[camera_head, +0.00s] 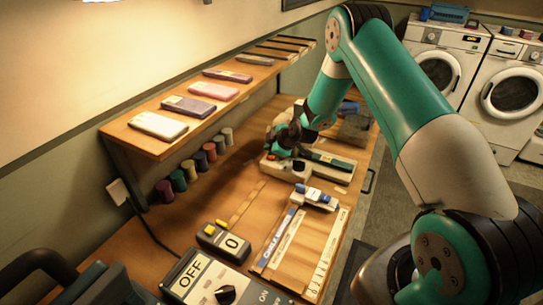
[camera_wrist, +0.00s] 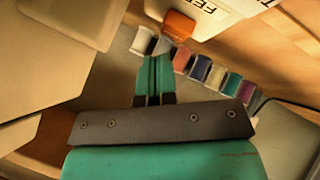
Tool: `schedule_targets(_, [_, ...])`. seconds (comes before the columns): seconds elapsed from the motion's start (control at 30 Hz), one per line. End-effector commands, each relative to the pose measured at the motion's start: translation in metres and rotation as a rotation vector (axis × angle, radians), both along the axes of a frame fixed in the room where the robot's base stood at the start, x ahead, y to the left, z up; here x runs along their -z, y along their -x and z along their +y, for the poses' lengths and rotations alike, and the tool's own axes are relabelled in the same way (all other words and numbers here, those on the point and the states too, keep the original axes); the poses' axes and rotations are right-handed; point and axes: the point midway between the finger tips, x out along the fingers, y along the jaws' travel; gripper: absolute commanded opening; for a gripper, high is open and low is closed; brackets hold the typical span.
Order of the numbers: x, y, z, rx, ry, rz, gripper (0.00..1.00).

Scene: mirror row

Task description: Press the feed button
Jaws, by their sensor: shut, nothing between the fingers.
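In the wrist view, an orange button (camera_wrist: 180,24) sits beside a white surface with a partly cut-off label (camera_wrist: 203,5) that begins "FE". My gripper (camera_wrist: 153,58) has its green fingers shut together, with nothing between them. In that view the fingertips appear just below and left of the button, and I cannot tell whether they touch it. In the head view, my gripper (camera_head: 284,152) is low over a white and green machine (camera_head: 285,170) on the bench.
A row of thread spools (camera_head: 194,164) stands along the wall, also in the wrist view (camera_wrist: 200,68). A shelf (camera_head: 138,143) with several flat cases hangs above. A box with a dial (camera_head: 205,283) and a small "0" box (camera_head: 222,240) stand in front.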

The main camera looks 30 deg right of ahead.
Motion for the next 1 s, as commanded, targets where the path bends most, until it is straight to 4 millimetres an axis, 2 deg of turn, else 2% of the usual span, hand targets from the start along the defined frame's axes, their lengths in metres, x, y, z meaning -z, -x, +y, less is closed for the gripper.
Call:
schedule_targets(0.23, [0.0089, 0.0002, 0.0002, -0.001, 0.000, 0.001, 0.00])
schedule_targets(1.0, [0.0120, 0.0002, 0.0002, 0.000, 0.000, 0.000, 0.00])
